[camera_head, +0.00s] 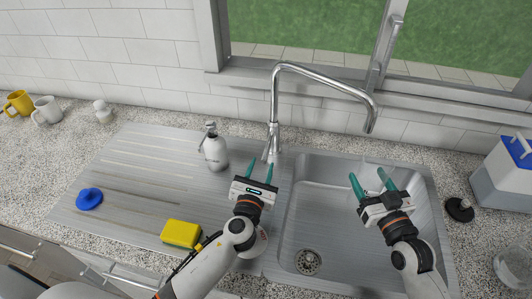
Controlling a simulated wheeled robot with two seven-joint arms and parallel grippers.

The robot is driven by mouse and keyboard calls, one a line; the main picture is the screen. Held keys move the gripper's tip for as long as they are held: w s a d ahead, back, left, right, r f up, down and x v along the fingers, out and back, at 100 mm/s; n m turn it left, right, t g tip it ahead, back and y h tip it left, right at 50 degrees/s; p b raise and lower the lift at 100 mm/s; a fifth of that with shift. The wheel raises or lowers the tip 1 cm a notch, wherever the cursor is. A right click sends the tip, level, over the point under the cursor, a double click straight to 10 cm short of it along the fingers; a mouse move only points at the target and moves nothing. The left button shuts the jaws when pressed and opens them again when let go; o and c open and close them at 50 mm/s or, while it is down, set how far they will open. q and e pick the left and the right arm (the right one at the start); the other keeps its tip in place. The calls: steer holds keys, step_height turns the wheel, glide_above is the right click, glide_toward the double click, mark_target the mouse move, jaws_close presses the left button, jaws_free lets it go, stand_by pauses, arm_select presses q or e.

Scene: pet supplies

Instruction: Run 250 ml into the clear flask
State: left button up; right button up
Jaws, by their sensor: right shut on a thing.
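The chrome faucet (274,105) stands behind the sink, its spout end (370,125) reaching over the right-hand basin. Its lever (267,152) is low on its base. My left gripper (259,170) is open and empty, with its teal fingertips just in front of the faucet base and lever. My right gripper (370,180) is over the basin below the spout, shut on a very faint see-through thing (371,166), which looks like the clear flask. Its outline and any water level are too faint to tell. I see no clear stream of water.
A soap bottle (215,150) stands left of the faucet. A yellow sponge (181,234) and a blue object (89,198) lie on the drainboard. A black stopper (460,209), a white-blue box (505,175) and a clear jar (514,266) are at right. Mugs (46,110) stand far left.

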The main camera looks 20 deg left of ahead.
mark_target(266, 152)
arm_select(q)
steer(key=w, duration=0.6)
steer(key=shift+w+a, duration=0.1)
steer(key=shift+a, duration=0.1)
steer(key=shift+c, duration=0.4)
jaws_close()
